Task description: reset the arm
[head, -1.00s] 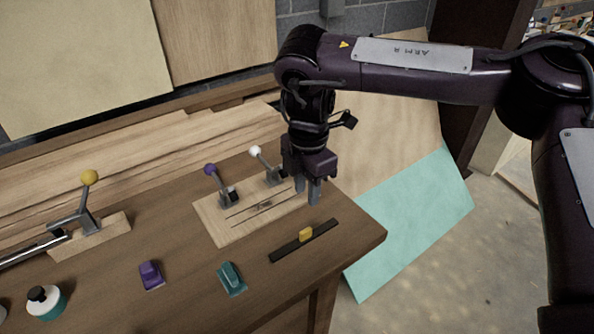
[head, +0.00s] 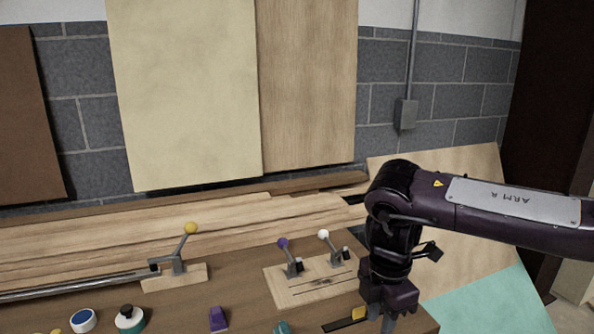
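My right arm (head: 500,200) comes in from the right in the head view and bends down at its elbow-like joint over the workbench. My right gripper (head: 388,322) points down at the bottom edge of the view, beside a dark strip with a yellow slider (head: 358,313). Its fingertips are cut off or hard to make out, so its opening cannot be told. To its left is a wooden board (head: 290,293) with a purple-knobbed lever (head: 284,245) and a white-knobbed lever (head: 324,236). My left gripper is not in view.
A yellow-knobbed lever (head: 190,228) stands on a wooden block further left, by a metal rail (head: 80,286). A purple item (head: 218,319), a teal item (head: 282,328) and a bottle (head: 129,318) lie near the front. Wooden panels lean on the block wall behind.

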